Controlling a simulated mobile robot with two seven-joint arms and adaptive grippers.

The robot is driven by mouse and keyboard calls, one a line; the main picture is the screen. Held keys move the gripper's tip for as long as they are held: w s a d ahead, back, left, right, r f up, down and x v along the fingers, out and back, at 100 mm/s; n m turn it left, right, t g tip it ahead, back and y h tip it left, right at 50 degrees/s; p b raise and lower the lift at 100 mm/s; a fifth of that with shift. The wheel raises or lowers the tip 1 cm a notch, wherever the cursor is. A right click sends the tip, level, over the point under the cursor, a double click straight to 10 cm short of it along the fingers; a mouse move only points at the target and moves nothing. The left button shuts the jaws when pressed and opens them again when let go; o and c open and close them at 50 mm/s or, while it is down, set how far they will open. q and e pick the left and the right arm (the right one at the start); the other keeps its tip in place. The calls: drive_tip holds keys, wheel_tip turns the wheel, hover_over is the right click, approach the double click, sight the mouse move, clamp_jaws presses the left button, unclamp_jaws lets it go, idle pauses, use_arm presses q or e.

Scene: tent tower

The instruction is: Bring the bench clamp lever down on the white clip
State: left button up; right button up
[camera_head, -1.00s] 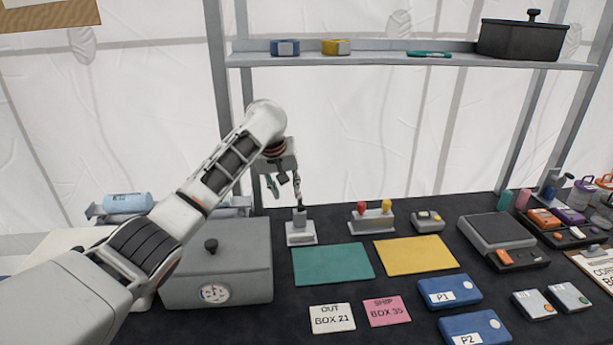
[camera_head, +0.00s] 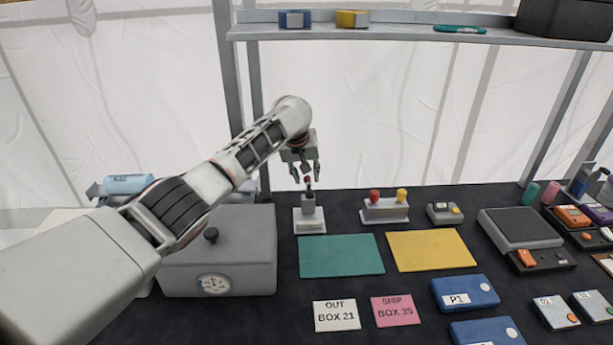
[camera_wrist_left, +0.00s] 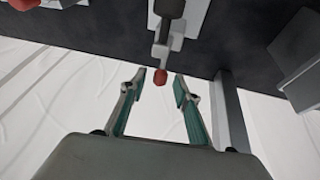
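The bench clamp (camera_head: 309,217) stands on the dark bench behind the green mat, with a grey block on a pale base. Its lever (camera_head: 309,188) points up and ends in a red knob. The clamp (camera_wrist_left: 178,18) and red knob (camera_wrist_left: 160,77) also show in the left wrist view. My left gripper (camera_head: 306,176) is open above the clamp, with one finger on each side of the knob's line. In the wrist view the knob lies near the gap between the fingertips (camera_wrist_left: 158,86), not gripped. I cannot make out the white clip separately. My right gripper is out of view.
A grey box with a gauge (camera_head: 240,255) stands left of the clamp. A block with red and yellow knobs (camera_head: 385,209) stands to its right. Green (camera_head: 341,256) and yellow (camera_head: 431,251) mats lie in front. A shelf (camera_head: 400,33) runs above the bench.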

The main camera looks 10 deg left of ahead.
sight(308, 185)
use_arm(q)
drive_tip(key=shift+w+f, duration=0.1)
drive_tip(key=shift+f, duration=0.15)
clamp_jaws()
drive_tip(key=shift+s+t, duration=0.2)
drive_tip(key=shift+t, duration=0.1)
drive_tip(key=shift+s+d+r+m+t+y, duration=0.2)
drive_tip(key=shift+s+t, duration=0.3)
drive_tip(key=shift+t, duration=0.45)
drive_tip(key=shift+s+d+r+m+t+y, duration=0.1)
drive_tip(key=shift+s+d+r+t+y, duration=0.15)
drive_tip(key=shift+s+t, duration=0.5)
drive_tip(key=shift+s+r+t+y, duration=0.15)
drive_tip(key=shift+t+y, duration=0.05)
drive_tip(key=shift+t, duration=0.45)
drive_tip(key=shift+s+r+t+y, duration=0.1)
drive_tip(key=shift+s+t+y, duration=0.05)
drive_tip(key=shift+t, duration=0.5)
unclamp_jaws()
